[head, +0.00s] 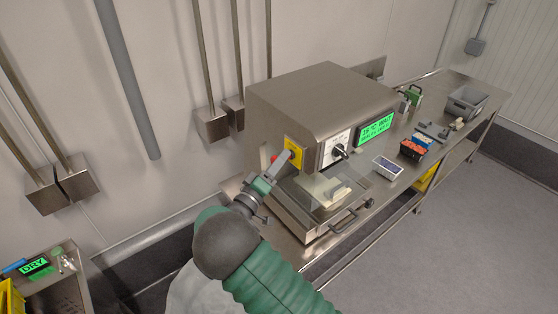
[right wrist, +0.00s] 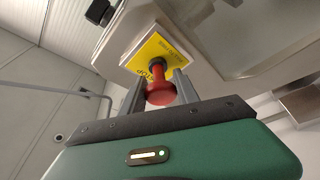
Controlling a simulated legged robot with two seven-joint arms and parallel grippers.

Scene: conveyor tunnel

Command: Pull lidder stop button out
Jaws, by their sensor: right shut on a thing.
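The red stop button (right wrist: 161,92) stands out from a yellow plate marked STOP (right wrist: 153,55) in the right wrist view. The yellow plate (head: 294,149) is on the near left end of the steel machine (head: 310,95) in the head view. My right gripper (right wrist: 158,88) has its two grey fingers on either side of the red button and is shut on it. In the head view my right gripper (head: 281,163) reaches up to the plate and mostly hides the button. My left gripper is not in view.
A dark rotary knob (head: 339,151) and a green display (head: 376,130) are on the machine's front. Below is a clear guard over a tray with a handle (head: 344,220). Small bins (head: 387,167) and a grey crate (head: 465,102) stand farther along the steel table.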

